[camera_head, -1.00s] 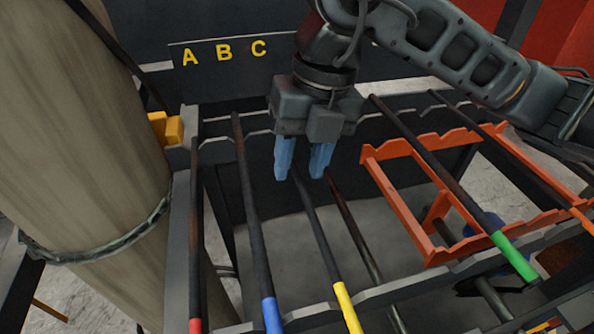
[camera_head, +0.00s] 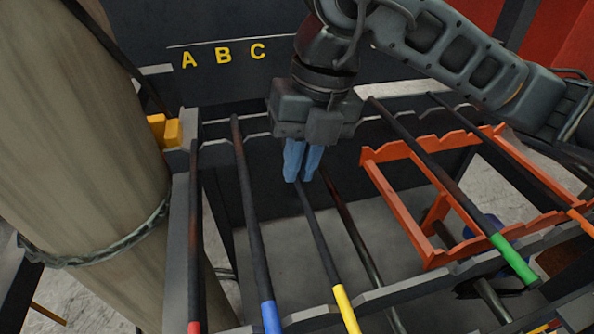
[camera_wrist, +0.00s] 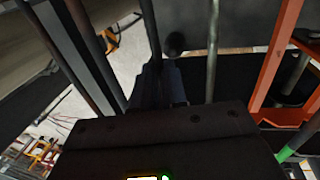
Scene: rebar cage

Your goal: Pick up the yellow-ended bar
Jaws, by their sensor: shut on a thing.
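The yellow-ended bar (camera_head: 323,249) is a dark bar with a yellow front end, lying in the rack between the blue-ended bar and a plain bar. My gripper (camera_head: 299,181) has blue fingers that are shut on the yellow-ended bar toward its far part. The bar's far end is hidden behind the gripper. In the wrist view my gripper (camera_wrist: 159,75) has its fingers close together on the dark bar (camera_wrist: 150,28). The bar still appears level with the rack's front edge, and I cannot tell whether it is raised.
A red-ended bar (camera_head: 195,240) and a blue-ended bar (camera_head: 254,235) lie to the left. A plain bar (camera_head: 359,240) is close on the right. An orange frame (camera_head: 401,204) and a green-ended bar (camera_head: 450,187) are further right. A thick column (camera_head: 85,150) stands at left.

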